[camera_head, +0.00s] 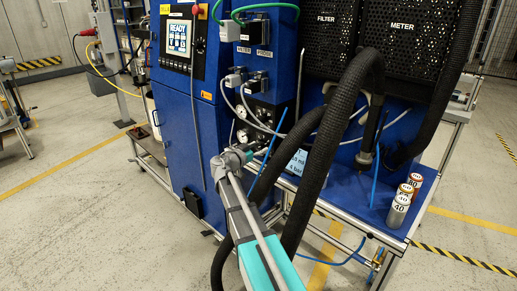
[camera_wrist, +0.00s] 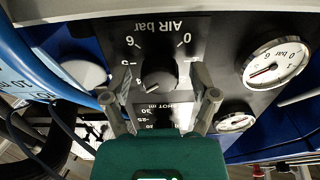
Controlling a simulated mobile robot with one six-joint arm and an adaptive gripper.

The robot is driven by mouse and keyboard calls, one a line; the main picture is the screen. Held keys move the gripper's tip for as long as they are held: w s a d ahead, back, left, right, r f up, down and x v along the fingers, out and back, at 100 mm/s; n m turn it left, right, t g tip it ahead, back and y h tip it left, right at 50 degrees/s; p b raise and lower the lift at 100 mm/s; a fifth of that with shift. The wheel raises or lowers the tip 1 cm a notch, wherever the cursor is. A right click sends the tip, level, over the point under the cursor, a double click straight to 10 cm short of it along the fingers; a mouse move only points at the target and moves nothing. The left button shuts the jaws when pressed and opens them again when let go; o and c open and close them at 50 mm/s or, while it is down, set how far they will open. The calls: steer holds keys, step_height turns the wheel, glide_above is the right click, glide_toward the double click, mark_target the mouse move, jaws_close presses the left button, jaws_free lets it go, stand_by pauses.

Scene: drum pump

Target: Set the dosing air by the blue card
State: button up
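In the wrist view a black knob (camera_wrist: 159,77) sits on the panel under upside-down "AIR bar" lettering. Numbers surround it, with 0 at upper right and 6 at upper left. A pale mark on the knob seems to point to the lower left; the exact value is unclear. My gripper (camera_wrist: 162,98) is open, its grey fingers on either side of the knob; I cannot tell whether they touch it. In the head view my gripper (camera_head: 232,158) is at the cabinet's lower panel.
A round pressure gauge (camera_wrist: 275,64) sits right of the knob, with a second gauge (camera_wrist: 236,122) below. Thick black hoses (camera_head: 335,125) hang right of my arm. Labelled cylinders (camera_head: 402,203) stand on the blue bench. A "READY" screen (camera_head: 179,40) is above.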

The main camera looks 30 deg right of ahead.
jaws_close()
steer(key=shift+n, duration=0.9)
steer(key=shift+o, duration=1.3)
jaws_free()
steer(key=shift+s+a, duration=0.1)
